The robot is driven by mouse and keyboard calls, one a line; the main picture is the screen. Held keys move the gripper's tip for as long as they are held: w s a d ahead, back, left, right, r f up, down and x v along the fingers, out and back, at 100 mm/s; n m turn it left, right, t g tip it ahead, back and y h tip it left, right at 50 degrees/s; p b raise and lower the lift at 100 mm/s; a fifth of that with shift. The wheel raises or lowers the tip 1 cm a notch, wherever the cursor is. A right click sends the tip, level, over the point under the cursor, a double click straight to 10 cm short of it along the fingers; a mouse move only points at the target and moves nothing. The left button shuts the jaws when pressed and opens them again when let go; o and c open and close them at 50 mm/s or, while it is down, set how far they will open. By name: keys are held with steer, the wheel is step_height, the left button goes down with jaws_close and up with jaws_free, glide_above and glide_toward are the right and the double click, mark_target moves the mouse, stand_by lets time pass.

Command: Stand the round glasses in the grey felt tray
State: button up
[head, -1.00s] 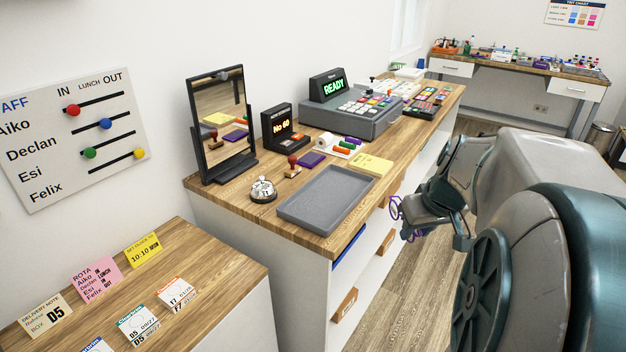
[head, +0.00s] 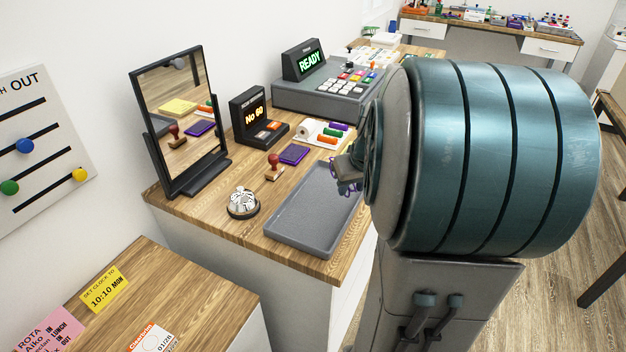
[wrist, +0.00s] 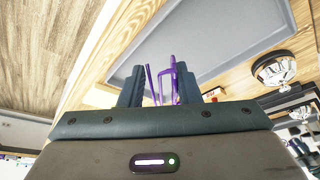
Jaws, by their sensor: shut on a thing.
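The purple-framed glasses (head: 346,188) are in my gripper (head: 352,168), near the right edge of the grey felt tray (head: 283,236) in the head view. My arm hides much of the gripper and the tray's far right side there. In the wrist view the purple frame (wrist: 173,80) stands up between the two dark fingers of my gripper (wrist: 158,84), with the empty grey tray (wrist: 205,40) behind it. I cannot tell how high the glasses are above the tray. No other glasses show.
A desk bell (head: 243,203), a wooden stamp (head: 274,167) and a purple pad (head: 293,154) lie left of and behind the tray. A standing mirror (head: 178,115), a small "No 60" display (head: 258,118) and a cash register (head: 325,90) stand farther back. The tray's visible floor is clear.

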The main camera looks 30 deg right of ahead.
glide_above(331, 204)
steer(key=s, duration=0.1)
step_height(331, 204, down, 4)
steer(key=shift+s+a+r+p, duration=0.1)
steer(key=shift+s+r+p, duration=0.05)
steer(key=shift+r+p, duration=0.15)
steer(key=shift+f, duration=1.95)
steer(key=shift+f, duration=0.15)
steer(key=o, duration=0.9)
steer(key=shift+o, duration=0.2)
